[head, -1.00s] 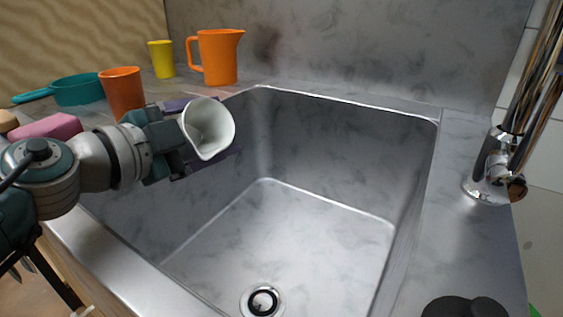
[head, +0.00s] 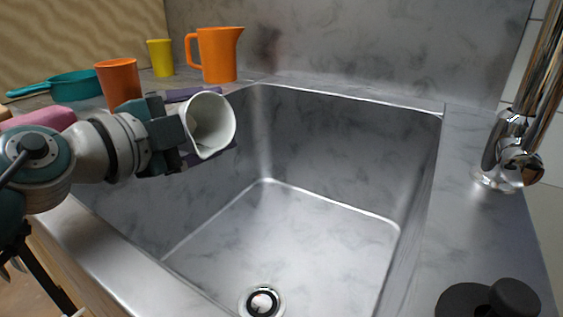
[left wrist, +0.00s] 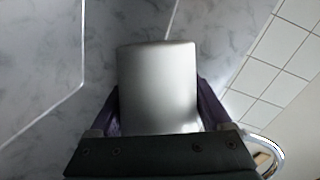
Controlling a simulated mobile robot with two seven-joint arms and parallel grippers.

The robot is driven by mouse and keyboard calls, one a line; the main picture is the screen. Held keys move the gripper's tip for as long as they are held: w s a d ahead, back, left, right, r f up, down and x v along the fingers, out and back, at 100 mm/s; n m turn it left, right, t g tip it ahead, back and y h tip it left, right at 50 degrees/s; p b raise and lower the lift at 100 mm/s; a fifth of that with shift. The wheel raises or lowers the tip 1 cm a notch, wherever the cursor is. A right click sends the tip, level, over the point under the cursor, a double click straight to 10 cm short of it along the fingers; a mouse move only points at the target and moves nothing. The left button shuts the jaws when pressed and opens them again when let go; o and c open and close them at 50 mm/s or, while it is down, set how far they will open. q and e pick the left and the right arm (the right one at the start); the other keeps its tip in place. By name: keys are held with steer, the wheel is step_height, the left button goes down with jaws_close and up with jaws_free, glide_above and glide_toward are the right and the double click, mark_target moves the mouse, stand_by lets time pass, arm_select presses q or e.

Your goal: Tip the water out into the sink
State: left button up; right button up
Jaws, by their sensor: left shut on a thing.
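A white jug (head: 226,128) with a small pouring lip is held tipped on its side over the left part of the sink (head: 330,225). Its mouth faces the head camera, with the lip pointing down. My left gripper (head: 207,125) is shut on the jug, with its purple fingers on either side. In the left wrist view the jug's plain wall (left wrist: 158,90) sits between the fingers. No water shows in the jug or falling from it. The drain (head: 262,302) is at the sink's near end. My right gripper is not in view.
An orange pitcher (head: 218,55), a yellow cup (head: 160,57), an orange cup (head: 119,82), a teal pan (head: 75,86) and a pink block (head: 40,118) stand on the left counter. A chrome tap (head: 515,145) rises at right; a black round object (head: 470,301) lies near the front.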

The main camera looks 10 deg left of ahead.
arm_select(q)
steer(key=shift+d+r+m+b, duration=0.1)
steer(key=shift+r+m+b, duration=0.05)
steer(key=shift+m+b, duration=0.25)
steer(key=shift+d+r, duration=0.1)
steer(key=shift+d, duration=0.1)
steer(key=shift+w+d+r+m+t, duration=0.15)
steer(key=shift+d+m+t, duration=0.2)
steer(key=shift+d, duration=0.3)
steer(key=shift+w+d+r+m, duration=0.1)
steer(key=shift+w+d+m, duration=0.1)
steer(key=shift+d+m, duration=0.15)
steer(key=shift+m, duration=0.3)
steer(key=shift+s+f+m+y+b, duration=0.25)
steer(key=shift+f+m+y+b, duration=0.05)
steer(key=shift+f+m, duration=0.15)
